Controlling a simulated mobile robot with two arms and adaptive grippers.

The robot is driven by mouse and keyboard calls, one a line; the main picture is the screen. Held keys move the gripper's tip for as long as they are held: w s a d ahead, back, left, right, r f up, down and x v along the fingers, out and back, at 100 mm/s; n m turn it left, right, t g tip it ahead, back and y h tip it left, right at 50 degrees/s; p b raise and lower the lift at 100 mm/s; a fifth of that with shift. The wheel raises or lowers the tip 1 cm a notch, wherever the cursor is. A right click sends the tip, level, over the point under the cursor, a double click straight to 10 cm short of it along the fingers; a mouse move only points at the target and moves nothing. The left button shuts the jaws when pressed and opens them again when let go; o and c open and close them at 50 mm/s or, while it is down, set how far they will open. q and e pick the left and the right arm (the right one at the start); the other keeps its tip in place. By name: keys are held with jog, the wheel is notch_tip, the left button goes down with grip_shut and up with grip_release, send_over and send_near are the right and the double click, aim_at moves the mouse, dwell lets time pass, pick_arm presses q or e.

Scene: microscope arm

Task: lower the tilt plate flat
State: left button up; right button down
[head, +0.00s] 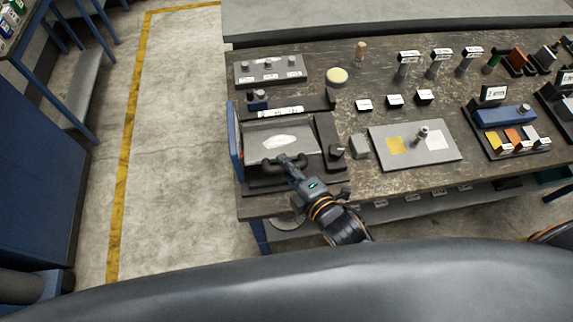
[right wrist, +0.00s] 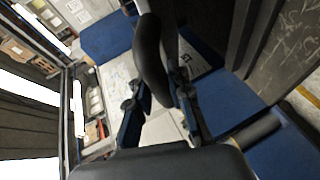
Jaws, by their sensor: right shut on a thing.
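The tilt plate (head: 255,143) is a light grey panel with a bright oval patch, set in a dark frame at the left end of the workbench. Its exact angle is hard to tell from above. A dark bar handle (head: 326,156) runs along its front edge. My right gripper (head: 285,160) reaches in from the front and is shut on the handle. In the right wrist view the dark curved handle (right wrist: 149,60) passes between the fingers of my right gripper (right wrist: 160,108). My left gripper is not in view.
A blue side panel (head: 235,142) borders the fixture on the left, and a dark block with a knob (head: 337,151) on the right. A grey board with a post (head: 440,150) lies further right. Behind stands a grey strip with several knobs (head: 270,77).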

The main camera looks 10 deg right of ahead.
aim_at(288, 202)
jog(key=s+f+t+b, duration=0.1)
jog(key=f+b, duration=0.2)
jog(key=b, duration=0.2)
jog(key=f+n+t+b, duration=0.1)
jog(key=f+b, duration=0.3)
jog(key=b, duration=0.1)
jog(key=s+f+t+y+b, duration=0.1)
jog(key=f+b, duration=0.2)
jog(key=b, duration=0.2)
jog(key=shift+s+f+t+b, duration=0.25)
jog(key=shift+s+t+b, duration=0.1)
jog(key=shift+t, duration=0.05)
jog(key=shift+f, duration=0.6)
jog(key=c, duration=1.2)
grip_release()
jog(key=shift+s, duration=0.15)
